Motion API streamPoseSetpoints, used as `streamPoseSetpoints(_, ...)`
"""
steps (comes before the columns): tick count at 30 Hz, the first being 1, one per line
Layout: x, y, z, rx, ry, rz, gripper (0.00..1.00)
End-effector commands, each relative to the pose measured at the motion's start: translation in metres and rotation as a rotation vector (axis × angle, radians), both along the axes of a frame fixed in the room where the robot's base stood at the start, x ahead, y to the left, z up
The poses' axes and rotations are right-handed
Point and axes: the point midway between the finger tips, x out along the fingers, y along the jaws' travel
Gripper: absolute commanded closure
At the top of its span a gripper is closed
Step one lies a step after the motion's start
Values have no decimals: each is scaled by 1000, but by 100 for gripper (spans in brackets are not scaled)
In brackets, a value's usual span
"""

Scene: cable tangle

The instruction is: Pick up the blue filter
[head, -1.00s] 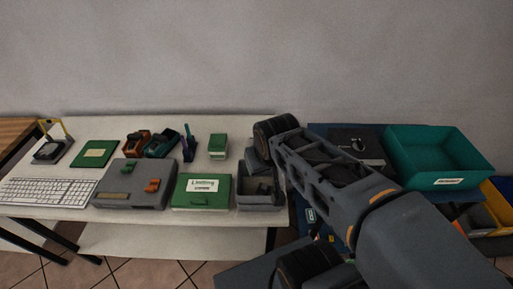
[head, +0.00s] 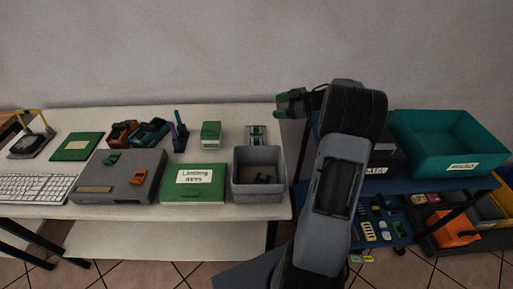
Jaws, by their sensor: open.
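My gripper (head: 281,103) is in the head view, above the back right corner of the white table (head: 120,212). Its green-tipped fingers point left, and it is open and empty. I cannot pick out the blue filter with certainty. Several small yellow, blue and green parts (head: 369,231) lie low on the blue cart (head: 398,185), right of my arm. They are too small to name, and my arm hides part of the cart.
A grey bin (head: 258,192) with dark pieces inside stands at the table's right end, beside a green labelled box (head: 193,185). A grey case (head: 117,178) and a keyboard (head: 35,188) lie further left. A teal bin (head: 447,145) stands on the cart.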

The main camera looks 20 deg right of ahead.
Motion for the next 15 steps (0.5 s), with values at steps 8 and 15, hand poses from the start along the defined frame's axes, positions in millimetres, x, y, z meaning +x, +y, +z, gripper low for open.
streamPoseSetpoints(8, -51, -23, -52, 104, 200, 212, 34)
streamPoseSetpoints(15, -52, 1, -70, 126, 242, 255, 34)
